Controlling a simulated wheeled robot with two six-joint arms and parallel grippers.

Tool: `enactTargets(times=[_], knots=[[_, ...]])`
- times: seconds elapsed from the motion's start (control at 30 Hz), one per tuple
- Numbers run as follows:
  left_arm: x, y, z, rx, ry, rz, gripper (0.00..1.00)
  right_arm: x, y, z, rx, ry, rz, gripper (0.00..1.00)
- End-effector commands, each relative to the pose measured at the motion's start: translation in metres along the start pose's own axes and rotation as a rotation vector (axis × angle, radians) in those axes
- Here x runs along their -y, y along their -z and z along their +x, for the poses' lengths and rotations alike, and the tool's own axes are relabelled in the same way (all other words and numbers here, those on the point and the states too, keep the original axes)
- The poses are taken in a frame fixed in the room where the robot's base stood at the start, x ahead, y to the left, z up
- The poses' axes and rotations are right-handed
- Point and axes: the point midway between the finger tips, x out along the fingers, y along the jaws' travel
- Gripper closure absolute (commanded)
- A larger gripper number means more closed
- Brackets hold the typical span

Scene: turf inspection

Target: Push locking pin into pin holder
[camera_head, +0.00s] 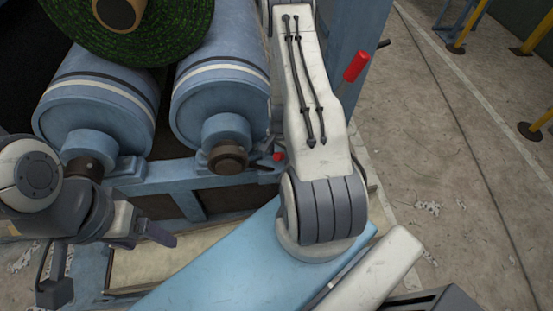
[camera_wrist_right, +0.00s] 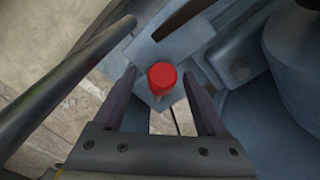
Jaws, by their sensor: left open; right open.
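The locking pin appears to be the item with a round red knob (camera_wrist_right: 161,77), seen in the right wrist view. A small red spot (camera_head: 278,156) beside my right arm in the head view looks like the same knob. The knob is at a pale blue-grey bracket (camera_wrist_right: 148,50), perhaps the pin holder; how deep the pin sits is hidden. My right gripper (camera_wrist_right: 160,76) is open, with one dark finger on each side of the knob; contact cannot be told. My left gripper (camera_head: 158,237) is open at lower left in the head view, away from the knob.
Blue rollers (camera_head: 218,95) and a green turf roll (camera_head: 133,30) fill the upper left. A red-gripped lever (camera_head: 356,65) stands right of my right arm. A grey bar (camera_wrist_right: 58,85) crosses the left of the right wrist view. Concrete floor (camera_head: 440,150) is open at right.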

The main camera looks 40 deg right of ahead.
Motion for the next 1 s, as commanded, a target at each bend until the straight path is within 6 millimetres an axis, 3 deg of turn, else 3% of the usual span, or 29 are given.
enactTargets(times=[0.17,0.37,0.73,1.0], knots=[[0.000,0.000,-0.001,0.000,0.000,0.000,0.24,0.000,0.000,-0.001,0.000,0.000,0.000,0.26],[0.000,0.000,-0.001,0.000,0.000,0.000,0.24,0.000,0.000,-0.001,0.000,0.000,0.001,0.98],[0.000,0.000,-0.005,0.000,0.000,0.000,0.24,0.000,-0.001,-0.006,0.001,-0.001,0.001,1.00],[-0.003,0.002,-0.042,0.000,0.000,0.000,0.24,0.000,0.000,-0.049,0.001,0.002,0.023,1.00]])
